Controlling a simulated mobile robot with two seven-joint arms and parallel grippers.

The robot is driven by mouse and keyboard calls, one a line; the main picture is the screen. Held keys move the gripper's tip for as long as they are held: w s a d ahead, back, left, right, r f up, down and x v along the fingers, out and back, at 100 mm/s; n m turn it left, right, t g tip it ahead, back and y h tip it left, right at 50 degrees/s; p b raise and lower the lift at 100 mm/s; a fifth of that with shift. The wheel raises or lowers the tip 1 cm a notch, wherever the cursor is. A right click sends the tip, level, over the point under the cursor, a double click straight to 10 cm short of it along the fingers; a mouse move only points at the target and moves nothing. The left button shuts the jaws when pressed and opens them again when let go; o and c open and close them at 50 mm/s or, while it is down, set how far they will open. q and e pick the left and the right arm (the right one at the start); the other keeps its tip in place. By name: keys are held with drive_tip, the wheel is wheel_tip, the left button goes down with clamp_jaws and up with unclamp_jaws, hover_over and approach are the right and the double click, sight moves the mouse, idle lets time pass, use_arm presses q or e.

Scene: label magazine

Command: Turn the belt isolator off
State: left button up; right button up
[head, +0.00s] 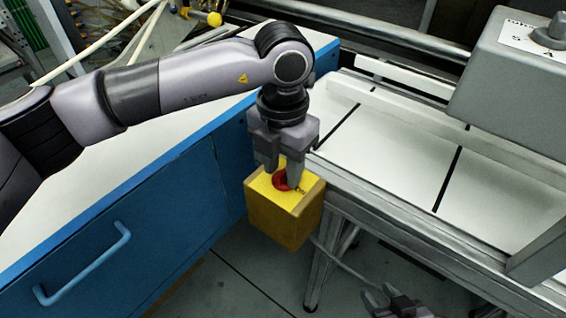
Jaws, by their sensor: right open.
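The belt isolator appears as a yellow box (279,222) at the near corner of the conveyor frame. A red rotary knob (281,181) sits on its top face. My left gripper (283,178) points down over the box, with one finger on each side of the knob. It looks shut on the knob, and its fingers hide part of it and of the markings around it. My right gripper (388,299) is open and empty at the bottom edge, low and apart from the box.
A blue cabinet (130,232) with a white top stands left of the box. The conveyor (400,150) with its metal rail runs along the right. A grey machine housing (515,85) overhangs the conveyor. Floor shows below the box.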

sight(283, 173)
use_arm(q)
wheel_tip(283, 173, up, 7)
drive_tip(key=shift+r, duration=0.1)
idle(0.7)
